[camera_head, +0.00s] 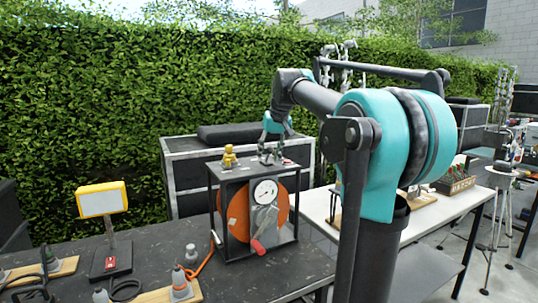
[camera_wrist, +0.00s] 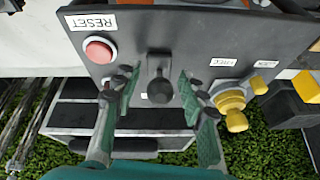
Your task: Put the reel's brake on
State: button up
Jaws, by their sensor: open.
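The reel (camera_head: 283,212) is an orange drum in a black frame (camera_head: 213,220), with a round dial and a red-handled crank (camera_head: 258,246) on its front. My gripper (camera_head: 271,156) points down at the frame's top plate. In the wrist view my gripper (camera_wrist: 158,82) is open, its fingers on either side of a black ball-ended lever (camera_wrist: 162,93); I cannot tell whether they touch it. A yellow knob (camera_wrist: 232,108) stands right of the fingers, near small labels that seem to read FREE and LOCK. It also shows in the head view (camera_head: 229,157). Which control is the brake is unclear.
A red button (camera_wrist: 98,50) labelled RESET lies left of the fingers. A yellow lamp-like box (camera_head: 101,200) on a stand is left of the reel. Cables and plugs lie at the table's front. A white table (camera_head: 420,215) stands to the right, black cases behind.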

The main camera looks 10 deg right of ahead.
grip_shut()
